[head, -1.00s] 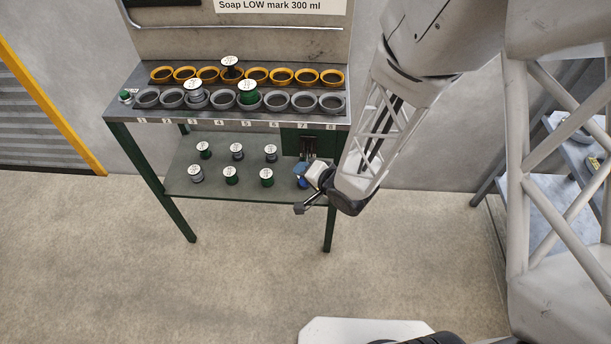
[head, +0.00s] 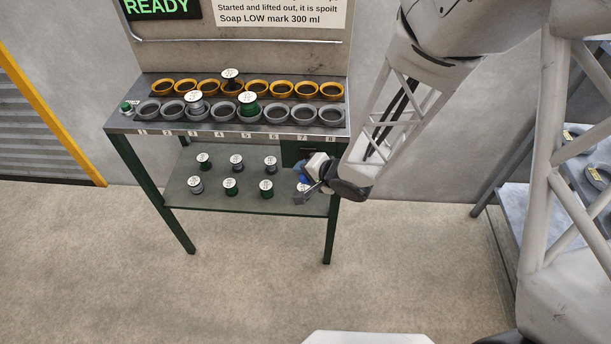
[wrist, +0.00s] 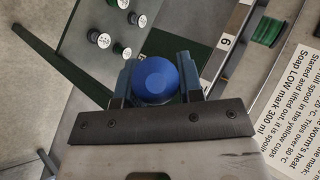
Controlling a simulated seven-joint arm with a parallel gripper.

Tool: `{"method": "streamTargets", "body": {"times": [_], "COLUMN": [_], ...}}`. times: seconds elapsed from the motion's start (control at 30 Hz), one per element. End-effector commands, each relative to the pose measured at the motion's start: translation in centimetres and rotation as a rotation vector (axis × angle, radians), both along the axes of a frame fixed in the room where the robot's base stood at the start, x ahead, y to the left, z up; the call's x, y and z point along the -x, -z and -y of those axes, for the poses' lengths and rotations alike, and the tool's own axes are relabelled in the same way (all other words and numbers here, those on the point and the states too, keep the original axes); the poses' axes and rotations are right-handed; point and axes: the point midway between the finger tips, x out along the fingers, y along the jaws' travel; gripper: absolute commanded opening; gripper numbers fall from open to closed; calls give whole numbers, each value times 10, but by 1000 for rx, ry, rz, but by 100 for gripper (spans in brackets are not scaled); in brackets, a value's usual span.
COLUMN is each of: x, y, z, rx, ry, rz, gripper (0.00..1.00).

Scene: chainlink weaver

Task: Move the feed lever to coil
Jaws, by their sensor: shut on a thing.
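A round blue knob (wrist: 155,80), which I take to be the feed lever's handle, sits between my gripper's two fingers in the wrist view. My gripper (wrist: 157,92) is shut on it, one finger on each side. In the head view my gripper (head: 308,178) is at the front right of the bench, below the tabletop and by the dark green panel (head: 291,152). The lever's shaft and slot are hidden behind the gripper, and no coil marking can be read. A screen (head: 158,8) at the top left reads READY.
The benchtop (head: 125,122) holds a row of yellow cups (head: 282,89) behind a row of grey cups (head: 277,114), with a few spools in them. Several spools stand on the lower shelf (head: 210,200), close left of my gripper. The floor in front is clear.

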Motion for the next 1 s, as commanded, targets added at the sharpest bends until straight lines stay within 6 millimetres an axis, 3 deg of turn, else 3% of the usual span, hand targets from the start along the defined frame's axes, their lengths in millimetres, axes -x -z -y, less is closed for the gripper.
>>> {"method": "streamTargets", "body": {"times": [0.73,0.77,0.9,1.0], "x": [-4,-4,-4,-4], "y": [-6,-5,-6,-6], "z": [-1,-1,0,0], "rx": [-1,-1,0,0], "ry": [-1,-1,-1,-1], "rz": [-81,-81,-80,-80], "gripper": [0,36,57,59]}}
